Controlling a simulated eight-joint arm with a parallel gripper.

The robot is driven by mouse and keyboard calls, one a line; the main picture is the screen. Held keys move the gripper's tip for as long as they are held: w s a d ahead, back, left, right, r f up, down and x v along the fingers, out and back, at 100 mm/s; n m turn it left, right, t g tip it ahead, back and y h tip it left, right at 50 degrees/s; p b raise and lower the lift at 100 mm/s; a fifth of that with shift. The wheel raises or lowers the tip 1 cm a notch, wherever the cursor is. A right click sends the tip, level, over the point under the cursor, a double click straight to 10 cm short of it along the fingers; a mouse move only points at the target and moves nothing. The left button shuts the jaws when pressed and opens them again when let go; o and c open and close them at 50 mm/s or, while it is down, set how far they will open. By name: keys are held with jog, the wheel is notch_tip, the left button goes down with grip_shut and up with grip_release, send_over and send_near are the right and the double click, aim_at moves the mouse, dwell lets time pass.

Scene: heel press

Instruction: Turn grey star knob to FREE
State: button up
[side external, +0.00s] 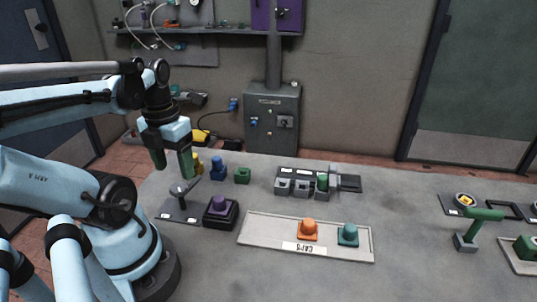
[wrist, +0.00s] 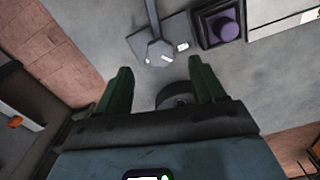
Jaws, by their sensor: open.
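The grey knob (side external: 179,189) stands on a flat dark grey plate (side external: 170,211) with small white labels, at the left of the table in the side view. In the wrist view the knob (wrist: 160,53) shows as a many-sided grey head with a white mark, beyond my fingertips, with a grey bar running up from it. My gripper (side external: 173,168) has green fingers, points down and is above and behind the knob, apart from it. In the wrist view my gripper (wrist: 158,72) has its fingers wide apart, with nothing held. The label wording is too small to read.
A purple knob on a black block (side external: 220,211) stands just right of the plate. Yellow, blue (side external: 218,170) and green (side external: 242,176) pieces stand close behind. A tray (side external: 262,230) with orange and teal caps lies to the right.

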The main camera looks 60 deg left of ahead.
notch_tip(320, 180, up, 7)
dwell(0.4)
